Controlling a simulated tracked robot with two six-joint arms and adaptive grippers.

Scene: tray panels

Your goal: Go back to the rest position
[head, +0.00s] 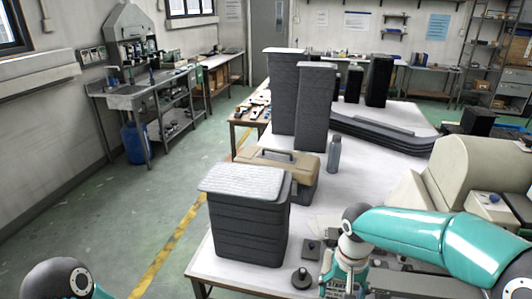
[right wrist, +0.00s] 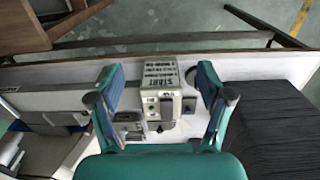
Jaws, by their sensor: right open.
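My right gripper (right wrist: 160,78) is open in the right wrist view, its two teal fingers apart with nothing held between them. A grey control box marked START (right wrist: 160,95) shows between and beyond the fingers; I cannot tell whether they touch it.
A dark stack of trays with a light top panel (head: 243,185) stands left of my right arm. Behind it are a tan toolbox (head: 285,172), a grey bottle (head: 334,154) and tall dark stacks (head: 315,105). A beige machine (head: 475,170) stands right. The left floor is clear.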

